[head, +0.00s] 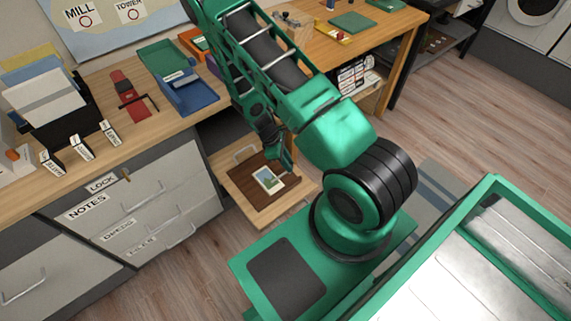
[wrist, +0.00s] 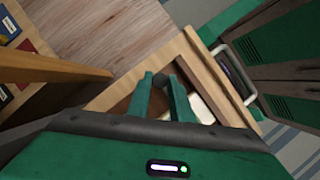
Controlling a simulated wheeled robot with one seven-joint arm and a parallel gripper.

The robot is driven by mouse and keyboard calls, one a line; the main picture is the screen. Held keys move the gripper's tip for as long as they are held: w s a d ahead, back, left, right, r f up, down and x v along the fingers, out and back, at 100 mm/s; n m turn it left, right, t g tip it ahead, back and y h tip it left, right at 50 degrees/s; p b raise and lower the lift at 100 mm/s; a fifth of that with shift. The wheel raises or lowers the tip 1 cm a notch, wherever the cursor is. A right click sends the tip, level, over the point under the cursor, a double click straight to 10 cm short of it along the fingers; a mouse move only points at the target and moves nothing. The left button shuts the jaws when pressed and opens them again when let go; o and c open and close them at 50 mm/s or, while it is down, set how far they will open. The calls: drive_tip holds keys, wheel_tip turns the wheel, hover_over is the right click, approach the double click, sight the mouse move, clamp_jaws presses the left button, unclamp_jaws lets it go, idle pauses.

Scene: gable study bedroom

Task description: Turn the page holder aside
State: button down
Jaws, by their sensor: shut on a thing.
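An open light-wood drawer (head: 228,181) sticks out below the desk. In it lies a dark brown board (head: 250,193), which looks like the page holder. A small picture card (head: 268,180) lies on the board. My gripper (head: 287,168) is low over the drawer, at the board's far right part. In the wrist view, the fingers of my gripper (wrist: 161,98) reach down into the drawer (wrist: 215,77) with a narrow gap between them. They are shut on a small part, apparently of the page holder, mostly hidden by the fingers. A pale card edge shows right of them.
The desk (head: 100,92) above holds a blue tray (head: 192,96), a red item (head: 127,92) and a black file rack (head: 68,118). Labelled grey drawers (head: 150,205) stand left of the open drawer. Wood floor (head: 460,130) is clear to the right.

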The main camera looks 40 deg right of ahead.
drive_tip(key=shift+a, duration=0.1)
drive_tip(key=m, duration=0.1)
drive_tip(key=m+y, duration=0.1)
drive_tip(key=m, duration=0.1)
drive_tip(key=shift+w+d+g, duration=0.1)
drive_tip(key=shift+d+g, duration=0.1)
drive_tip(key=shift+g, duration=0.2)
drive_tip(key=m, duration=0.2)
drive_tip(key=m+y, duration=0.1)
drive_tip(key=m, duration=0.1)
drive_tip(key=m+y, duration=0.1)
drive_tip(key=m, duration=0.1)
drive_tip(key=shift+d+g, duration=0.25)
drive_tip(key=shift+g, duration=0.15)
drive_tip(key=m+y, duration=0.2)
drive_tip(key=m, duration=0.3)
drive_tip(key=shift+d, duration=0.15)
drive_tip(key=shift+m+t+y, duration=0.6)
drive_tip(key=shift+m+y, duration=0.1)
drive_tip(key=shift+m, duration=1.2)
drive_tip(key=c, duration=1.6)
unclamp_jaws()
drive_tip(key=shift+c, duration=0.2)
drive_tip(key=shift+o, duration=0.3)
